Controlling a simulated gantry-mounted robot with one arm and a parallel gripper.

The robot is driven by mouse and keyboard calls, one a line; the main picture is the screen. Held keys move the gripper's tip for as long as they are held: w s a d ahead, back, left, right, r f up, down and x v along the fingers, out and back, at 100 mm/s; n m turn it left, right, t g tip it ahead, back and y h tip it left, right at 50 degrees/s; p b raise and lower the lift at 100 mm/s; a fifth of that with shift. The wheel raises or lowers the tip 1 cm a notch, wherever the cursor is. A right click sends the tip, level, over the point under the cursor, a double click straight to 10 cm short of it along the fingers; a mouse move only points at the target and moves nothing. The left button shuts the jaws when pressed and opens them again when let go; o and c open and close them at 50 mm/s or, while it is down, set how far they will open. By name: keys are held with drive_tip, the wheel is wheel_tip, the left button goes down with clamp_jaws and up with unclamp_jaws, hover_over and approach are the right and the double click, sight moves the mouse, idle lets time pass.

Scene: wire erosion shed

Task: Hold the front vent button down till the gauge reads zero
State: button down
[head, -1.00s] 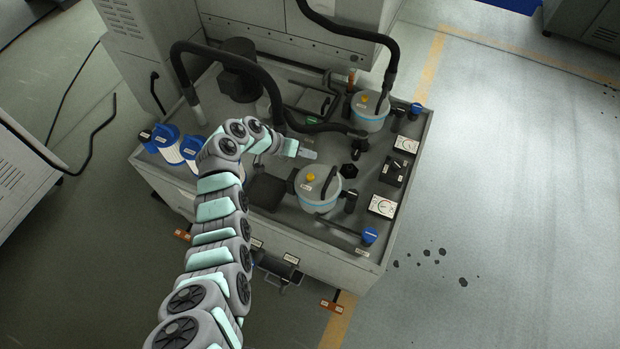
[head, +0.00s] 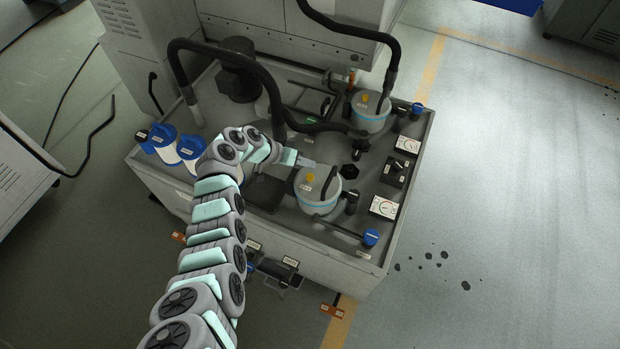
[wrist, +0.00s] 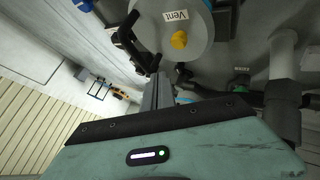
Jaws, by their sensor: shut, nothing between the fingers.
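The front canister (head: 320,197) is grey with a blue band. Its yellow vent button (head: 310,177) sits on the lid; in the wrist view the button (wrist: 180,40) is beside a "Vent" label (wrist: 176,16). My gripper (head: 308,163) is just behind the button in the head view, apart from it as far as I can tell. In the wrist view its shut, empty fingers (wrist: 158,92) point toward the lid, short of the button. The front gauge (head: 384,207) has a white face right of the canister; its reading is too small to tell.
A similar rear canister (head: 369,114) with its own yellow button stands behind, near a rear gauge (head: 407,145). A black hose (head: 262,82) arches over the bench. A black handle (head: 330,183) rises beside the front button. Blue-capped cylinders (head: 165,142) stand at left.

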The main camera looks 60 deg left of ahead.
sight(307, 177)
drive_tip(key=shift+f+b, duration=1.45)
drive_tip(key=shift+f, duration=0.55)
idle(0.4)
drive_tip(key=shift+f+b, duration=0.45)
drive_tip(key=shift+b, duration=0.15)
drive_tip(key=shift+f+b, duration=0.5)
drive_tip(key=shift+b, duration=0.1)
idle(2.6)
drive_tip(key=shift+r, duration=0.15)
drive_tip(key=shift+r+p, duration=0.5)
drive_tip(key=shift+r, duration=0.35)
drive_tip(key=shift+r+p, duration=1.35)
drive_tip(key=shift+r, duration=1.15)
